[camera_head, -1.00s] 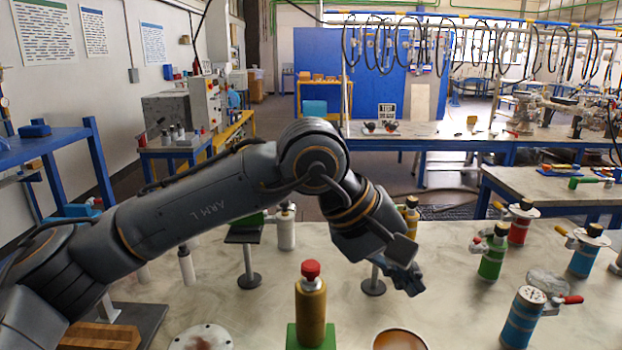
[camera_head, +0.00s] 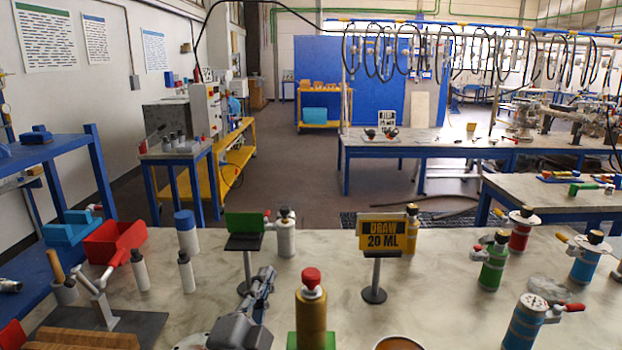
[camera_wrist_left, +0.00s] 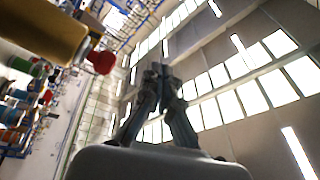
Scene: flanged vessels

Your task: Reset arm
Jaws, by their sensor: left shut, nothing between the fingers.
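My left gripper (camera_head: 264,278) shows low in the head view, pointing up, left of the gold cylinder with a red cap (camera_head: 311,310). In the left wrist view my left gripper (camera_wrist_left: 160,72) has its fingertips together with nothing between them, and the ceiling and windows lie behind. The gold cylinder (camera_wrist_left: 40,38) and its red cap also show at upper left there. Most of my left arm is out of the head view. My right gripper is not in view.
A stand with a green top (camera_head: 245,232) is just behind my left gripper. A yellow "DRAW 20 ML" sign (camera_head: 384,236) stands at the middle. Flanged vessels, one green (camera_head: 493,262) and one blue (camera_head: 525,318), stand at right. A red bin (camera_head: 115,241) is at left.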

